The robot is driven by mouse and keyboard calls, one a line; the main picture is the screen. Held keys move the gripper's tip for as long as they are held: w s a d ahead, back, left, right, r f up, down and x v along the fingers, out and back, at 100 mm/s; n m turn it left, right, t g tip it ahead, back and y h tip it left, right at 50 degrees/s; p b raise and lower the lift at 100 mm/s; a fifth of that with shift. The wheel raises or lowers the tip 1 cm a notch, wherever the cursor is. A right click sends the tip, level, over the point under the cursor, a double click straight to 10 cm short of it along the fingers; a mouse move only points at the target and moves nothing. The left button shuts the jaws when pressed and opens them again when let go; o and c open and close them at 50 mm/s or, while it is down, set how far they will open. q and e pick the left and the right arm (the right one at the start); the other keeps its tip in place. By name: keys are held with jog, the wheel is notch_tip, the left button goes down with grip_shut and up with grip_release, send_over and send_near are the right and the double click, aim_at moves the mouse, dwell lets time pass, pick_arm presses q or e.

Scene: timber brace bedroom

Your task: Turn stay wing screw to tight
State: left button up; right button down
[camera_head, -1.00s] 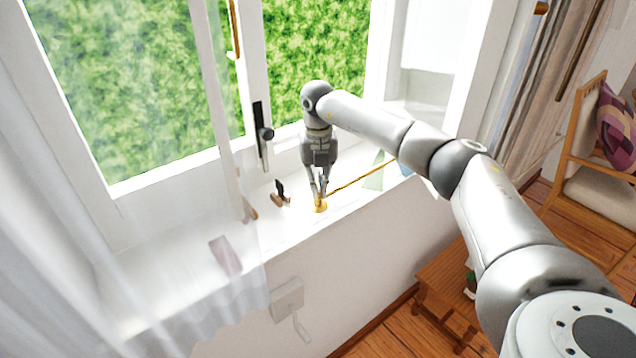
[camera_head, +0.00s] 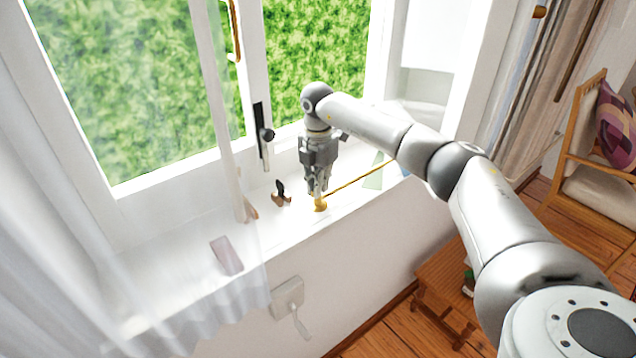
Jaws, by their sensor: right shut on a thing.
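The brass stay wing screw (camera_head: 320,205) sits on the white window sill, at the near end of a thin brass stay rod (camera_head: 350,185) that runs up to the right. My right gripper (camera_head: 318,194) points down from above and is shut on the wing screw. Its fingers hide the upper part of the screw, so the angle of the wings cannot be told. My left gripper is not in view.
A small dark and wooden item (camera_head: 281,195) stands on the sill left of my gripper. A pinkish block (camera_head: 227,256) lies farther left, behind the sheer curtain (camera_head: 60,230). The window handle (camera_head: 265,135) is behind. A crank box (camera_head: 287,297) is on the wall below.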

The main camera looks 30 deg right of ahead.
jog(key=shift+w+r+m, duration=0.1)
jog(key=shift+m, duration=0.5)
jog(key=c, duration=1.6)
grip_release()
notch_tip(320, 180, up, 12)
